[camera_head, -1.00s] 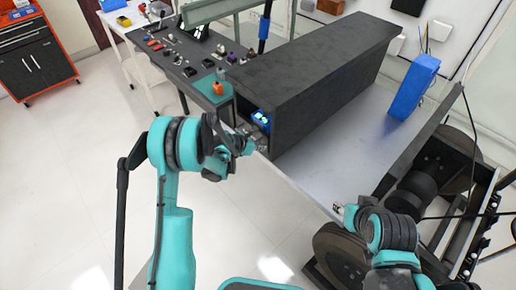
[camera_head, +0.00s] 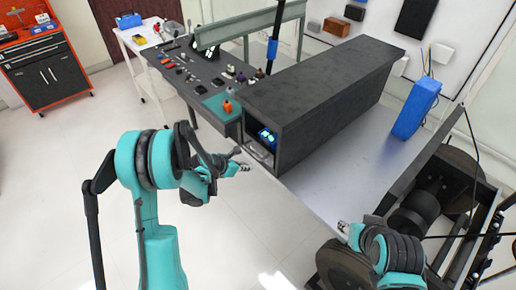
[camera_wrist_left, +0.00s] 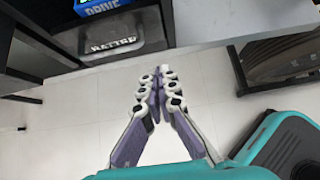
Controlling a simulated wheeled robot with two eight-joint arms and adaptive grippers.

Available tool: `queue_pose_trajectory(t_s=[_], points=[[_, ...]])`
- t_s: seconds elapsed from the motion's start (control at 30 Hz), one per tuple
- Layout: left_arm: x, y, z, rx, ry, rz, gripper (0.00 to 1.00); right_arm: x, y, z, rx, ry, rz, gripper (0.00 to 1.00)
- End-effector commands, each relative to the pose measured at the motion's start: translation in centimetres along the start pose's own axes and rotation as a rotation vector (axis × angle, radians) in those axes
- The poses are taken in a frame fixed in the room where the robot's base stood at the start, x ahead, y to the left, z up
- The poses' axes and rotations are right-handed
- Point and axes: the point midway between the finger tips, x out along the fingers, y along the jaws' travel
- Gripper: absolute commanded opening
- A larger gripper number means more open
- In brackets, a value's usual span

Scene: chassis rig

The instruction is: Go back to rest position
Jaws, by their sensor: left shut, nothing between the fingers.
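My left gripper (camera_head: 243,168) is shut and empty in the head view, held over the white floor in front of the dark cabinet. In the left wrist view its fingertips (camera_wrist_left: 158,82) meet, with bare floor behind them. My right gripper (camera_head: 343,227) shows small at the front edge of the grey table; I cannot tell whether it is open or shut. The dark cabinet (camera_head: 325,90) has an open front end with a blue box (camera_head: 267,136) inside. In the left wrist view a lettered dark container (camera_wrist_left: 125,37) shows below the blue box (camera_wrist_left: 98,8).
A dark workbench (camera_head: 205,70) with several small parts stands at the back left. A blue upright box (camera_head: 416,107) stands on the grey table (camera_head: 345,150). The wheeled chassis (camera_head: 420,205) is at the right. Open floor (camera_head: 75,160) lies at the left.

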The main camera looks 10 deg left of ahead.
Motion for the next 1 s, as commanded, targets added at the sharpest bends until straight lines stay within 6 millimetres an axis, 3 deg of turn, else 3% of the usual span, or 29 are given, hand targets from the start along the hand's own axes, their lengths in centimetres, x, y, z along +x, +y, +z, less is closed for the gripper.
queue_pose_trajectory(t_s=[0.23,0.37,0.53,0.7,1.0], points=[[-0.4,-0.1,0.2,0.018,0.003,0.001,0.0,0.0,0.0,0.0,0.0,0.0,0.0,0.4],[-2.4,-0.9,1.5,0.158,0.03,0.012,0.0,0.0,0.0,0.0,0.0,0.0,0.0,0.4],[-7.6,-3.4,4.0,0.549,0.109,0.032,0.0,0.0,0.0,0.0,0.0,0.0,0.0,0.4],[-13.4,-6.5,5.2,0.991,0.206,0.029,0.0,0.0,0.0,0.0,0.0,0.0,0.0,0.4],[-22.6,-12.5,3.5,1.77,0.39,-0.05,0.0,0.0,0.0,0.0,0.0,0.0,0.0,0.4]])
